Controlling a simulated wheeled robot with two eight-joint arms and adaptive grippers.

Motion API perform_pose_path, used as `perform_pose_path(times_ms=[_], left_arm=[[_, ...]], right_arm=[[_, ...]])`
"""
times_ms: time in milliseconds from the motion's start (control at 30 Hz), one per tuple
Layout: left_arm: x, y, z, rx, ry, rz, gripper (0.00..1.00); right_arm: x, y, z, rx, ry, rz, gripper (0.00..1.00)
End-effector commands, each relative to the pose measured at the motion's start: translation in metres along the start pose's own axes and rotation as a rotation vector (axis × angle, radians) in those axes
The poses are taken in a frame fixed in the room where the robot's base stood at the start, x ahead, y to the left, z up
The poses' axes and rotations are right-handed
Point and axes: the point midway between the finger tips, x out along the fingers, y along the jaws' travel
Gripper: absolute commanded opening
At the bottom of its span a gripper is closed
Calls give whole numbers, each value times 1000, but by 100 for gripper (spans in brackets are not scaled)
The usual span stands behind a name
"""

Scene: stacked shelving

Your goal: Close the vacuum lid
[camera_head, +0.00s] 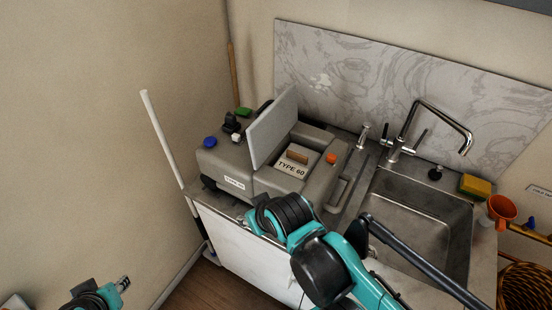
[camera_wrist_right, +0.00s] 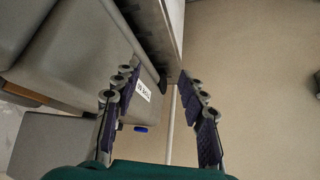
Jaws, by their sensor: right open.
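The grey vacuum machine (camera_head: 240,188) stands on the counter left of the sink. Its flat grey lid (camera_head: 272,130) is raised, standing steeply tilted above the body. A box labelled TYPE 60 (camera_head: 291,167) with a brown block on top sits in the machine's recess. My right gripper (camera_head: 260,212) is at the machine's front edge, its fingers mostly hidden behind its wrist. In the right wrist view my right gripper (camera_wrist_right: 157,78) is open and empty, with the machine's labelled side (camera_wrist_right: 143,91) close by. My left gripper (camera_head: 122,283) is low at the left, away from the machine; its opening is unclear.
A blue knob (camera_head: 210,142), green block (camera_head: 243,111) and orange knob (camera_head: 331,158) show around the machine. The sink (camera_head: 425,215), faucet (camera_head: 440,115), sponge (camera_head: 475,186) and orange cup (camera_head: 502,208) are to the right. A white pole (camera_head: 160,135) leans at the left.

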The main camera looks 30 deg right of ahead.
Motion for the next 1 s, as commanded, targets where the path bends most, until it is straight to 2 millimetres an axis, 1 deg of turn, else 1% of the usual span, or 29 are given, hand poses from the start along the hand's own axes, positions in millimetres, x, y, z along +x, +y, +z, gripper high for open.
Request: perform_pose_path(times_ms=[33, 133, 167, 267, 367, 400, 467, 500, 567, 600, 667, 767, 833, 900, 1000], left_arm=[[0, 0, 0, 0, 0, 0, 31], [-8, 0, -6, 0, 0, 0, 31], [-13, 0, -9, 0, 0, 0, 31], [-38, 0, -27, 0, 0, 0, 31], [-69, 0, -50, 0, 0, 0, 31], [-82, 0, -59, 0, 0, 0, 31], [-100, 0, -72, 0, 0, 0, 31], [-112, 0, -80, 0, 0, 0, 31], [-129, 0, -92, 0, 0, 0, 31], [-140, 0, -100, 0, 0, 0, 31], [-152, 0, -109, 0, 0, 0, 31], [-164, 0, -117, 0, 0, 0, 31], [-176, 0, -126, 0, 0, 0, 31], [-190, 0, -136, 0, 0, 0, 31], [-209, 0, -149, 0, 0, 0, 31]], right_arm=[[0, 0, 0, 0, 0, 0, 29], [-8, 1, -8, -4, -5, 1, 3], [-13, 1, -13, -7, -8, 1, 0], [-38, 3, -39, -19, -24, 4, 0], [-68, 6, -73, -40, -49, 7, 0], [-80, 7, -87, -50, -61, 8, 0], [-97, 9, -108, -64, -80, 10, 0], [-107, 11, -122, -75, -93, 10, 0], [-122, 15, -145, -94, -118, 11, 0], [-129, 18, -161, -111, -140, 11, 0], [-133, 24, -186, -141, -178, 9, 0], [-130, 34, -217, -191, -241, 1, 0], [-128, 43, -242, -226, -287, -9, 0], [-123, 53, -267, -264, -337, -23, 0], [-113, 68, -297, -317, -404, -49, 0]])
